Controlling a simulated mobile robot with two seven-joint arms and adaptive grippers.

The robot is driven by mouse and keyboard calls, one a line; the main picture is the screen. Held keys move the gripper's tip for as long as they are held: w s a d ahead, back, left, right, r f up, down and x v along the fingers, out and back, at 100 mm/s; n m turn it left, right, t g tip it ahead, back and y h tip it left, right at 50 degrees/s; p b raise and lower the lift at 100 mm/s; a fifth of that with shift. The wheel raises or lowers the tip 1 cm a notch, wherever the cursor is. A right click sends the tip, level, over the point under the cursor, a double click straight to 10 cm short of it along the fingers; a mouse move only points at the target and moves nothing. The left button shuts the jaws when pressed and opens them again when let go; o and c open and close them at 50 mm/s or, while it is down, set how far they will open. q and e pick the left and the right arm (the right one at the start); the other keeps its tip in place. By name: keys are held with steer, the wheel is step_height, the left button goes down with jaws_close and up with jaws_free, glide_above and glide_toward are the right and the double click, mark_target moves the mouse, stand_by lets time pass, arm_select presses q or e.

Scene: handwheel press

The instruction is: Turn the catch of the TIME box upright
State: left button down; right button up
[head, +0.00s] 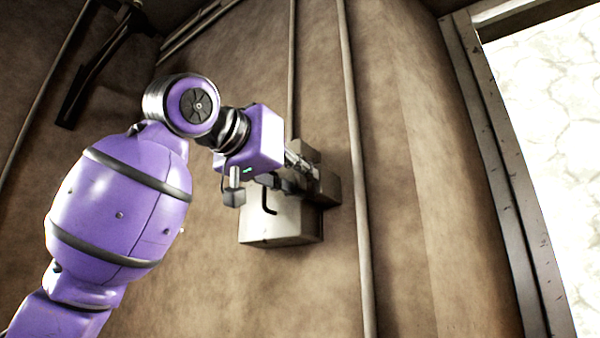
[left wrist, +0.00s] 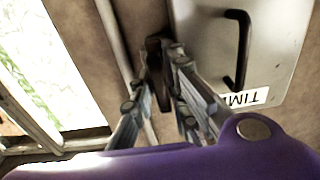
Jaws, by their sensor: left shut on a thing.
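The TIME box (head: 282,228) is a pale metal box on the brown wall, with a black bar handle (head: 267,200) on its front. In the left wrist view its front (left wrist: 203,28) fills the upper right, with the handle (left wrist: 240,50) and the upside-down TIME label (left wrist: 243,98), partly covered by my gripper. My left gripper (head: 309,172) is at the box's upper right side. In the left wrist view its fingers (left wrist: 163,52) are closed on a small dark catch (left wrist: 153,46) beside the box's edge. My right gripper is not in view.
A bright opening (head: 555,150) with a worn metal frame (head: 500,170) stands at the far right. A dark bracket (head: 95,70) is at the upper left. The wall below the box is bare.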

arm_select(q)
steer(key=shift+r, duration=0.1)
steer(key=c, duration=1.8)
jaws_free()
steer(key=v, duration=1.2)
